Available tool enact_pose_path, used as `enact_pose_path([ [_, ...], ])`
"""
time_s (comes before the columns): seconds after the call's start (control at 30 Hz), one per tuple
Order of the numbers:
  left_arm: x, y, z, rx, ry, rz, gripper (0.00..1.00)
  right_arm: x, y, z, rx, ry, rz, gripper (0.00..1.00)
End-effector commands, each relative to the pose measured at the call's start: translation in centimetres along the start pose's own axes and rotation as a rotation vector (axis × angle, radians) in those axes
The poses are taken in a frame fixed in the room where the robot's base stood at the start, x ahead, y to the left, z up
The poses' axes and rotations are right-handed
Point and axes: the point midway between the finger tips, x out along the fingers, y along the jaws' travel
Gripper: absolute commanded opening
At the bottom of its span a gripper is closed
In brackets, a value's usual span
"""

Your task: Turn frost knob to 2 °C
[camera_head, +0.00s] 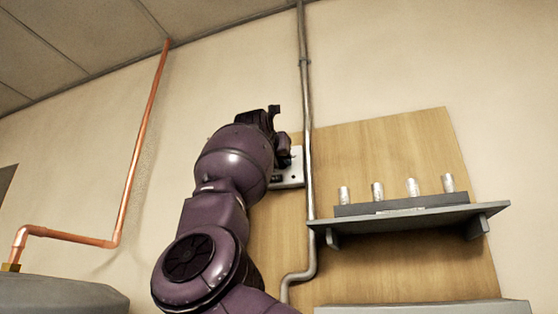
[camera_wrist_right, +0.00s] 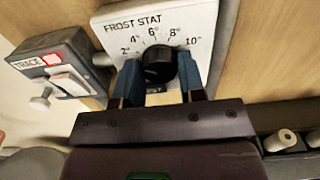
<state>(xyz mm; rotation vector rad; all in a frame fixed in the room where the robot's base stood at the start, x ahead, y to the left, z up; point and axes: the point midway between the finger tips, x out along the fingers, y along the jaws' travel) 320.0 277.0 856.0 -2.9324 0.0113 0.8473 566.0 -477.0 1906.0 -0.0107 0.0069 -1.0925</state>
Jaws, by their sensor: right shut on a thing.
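The black frost knob (camera_wrist_right: 158,68) sits on a white plate marked FROST STAT (camera_wrist_right: 195,18) in the right wrist view, with a scale from 2° at left, over 6° at top, to 10° at right. My right gripper (camera_wrist_right: 159,62) is shut on the knob, one blue finger on each side. I cannot make out which number the knob points to. In the head view the white plate (camera_head: 292,172) is partly hidden behind my purple right arm, and the knob is hidden. My left gripper is in neither view.
A grey TRACE box (camera_wrist_right: 58,68) with a rocker switch is left of the plate. A steel pipe (camera_head: 307,130) runs close to its right. A grey shelf (camera_head: 410,219) with several metal cylinders sits further right. A copper pipe (camera_head: 138,150) is at left.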

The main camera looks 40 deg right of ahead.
Motion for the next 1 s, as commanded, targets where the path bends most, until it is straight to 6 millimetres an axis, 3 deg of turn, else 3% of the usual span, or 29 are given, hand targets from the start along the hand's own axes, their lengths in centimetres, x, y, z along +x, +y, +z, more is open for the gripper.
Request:
enact_pose_path([
  [0.33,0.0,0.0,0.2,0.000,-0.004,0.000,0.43,0.0,0.0,0.1,-0.003,-0.001,0.000,0.13],
  [0.37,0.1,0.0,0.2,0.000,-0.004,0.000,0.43,0.0,0.0,0.1,-0.003,-0.001,0.000,0.39],
  [0.53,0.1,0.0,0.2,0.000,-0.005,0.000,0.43,0.0,0.0,0.1,-0.003,-0.001,0.000,0.62],
  [0.83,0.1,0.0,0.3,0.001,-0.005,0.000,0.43,-0.2,0.0,0.0,-0.003,-0.001,0.000,0.62],
  [1.0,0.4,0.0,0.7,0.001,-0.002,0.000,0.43,-1.9,0.1,-0.1,-0.002,-0.002,0.001,0.62],
])
